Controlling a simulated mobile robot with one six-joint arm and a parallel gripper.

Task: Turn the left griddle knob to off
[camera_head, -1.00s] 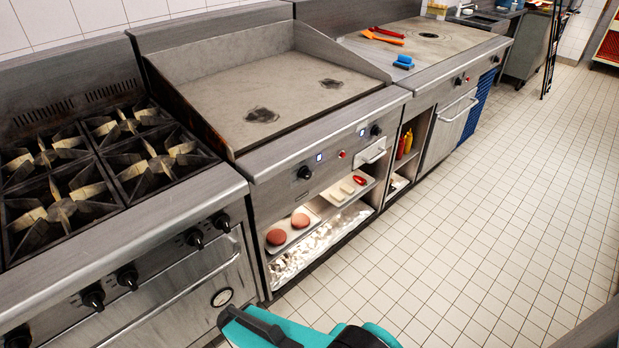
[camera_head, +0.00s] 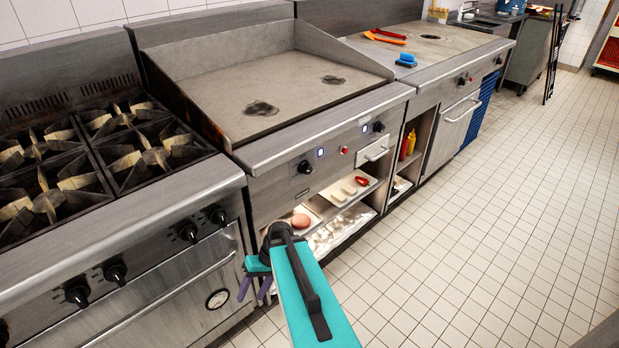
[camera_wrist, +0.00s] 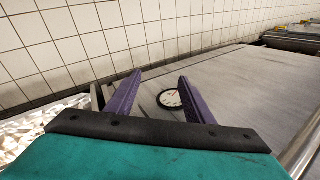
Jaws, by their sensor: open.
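The griddle (camera_head: 262,85) has a flat steel plate with two dark burnt patches. Its left knob (camera_head: 305,167) is a black dial on the front panel, with a lit blue indicator (camera_head: 320,152) beside it. The right knob (camera_head: 378,127) has a similar blue light. My gripper (camera_head: 254,290) is low in front of the range and griddle, below the left knob and apart from it. Its purple fingers are spread and empty. In the wrist view my gripper (camera_wrist: 152,95) points toward a steel door with a round dial gauge (camera_wrist: 170,98); no knob shows there.
The burner range (camera_head: 90,170) stands left, with several black knobs and an oven door gauge (camera_head: 217,298). Below the griddle panel, shelves hold a patty (camera_head: 300,221) and a white tray (camera_head: 347,191). Ketchup and mustard bottles (camera_head: 411,143) stand right. The tiled floor (camera_head: 480,230) is clear.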

